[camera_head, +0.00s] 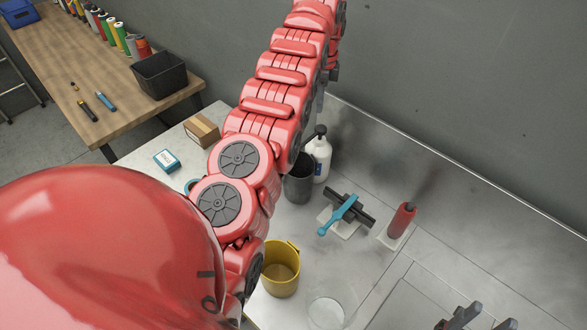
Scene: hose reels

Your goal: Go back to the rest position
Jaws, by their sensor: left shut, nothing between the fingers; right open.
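My red segmented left arm crosses the view from the lower left up to the top middle. My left gripper (326,88) shows only as small dark grey parts behind the arm's right edge, raised near the wall and apart from the things on the counter. It is shut and empty, mostly hidden by the arm. My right gripper (480,316) shows at the bottom right corner as dark fingertips spread apart, open, with nothing seen between them. The rest of it is cut off by the frame's edge.
A wooden table (50,62) with a black bin (161,74) is at the upper left.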

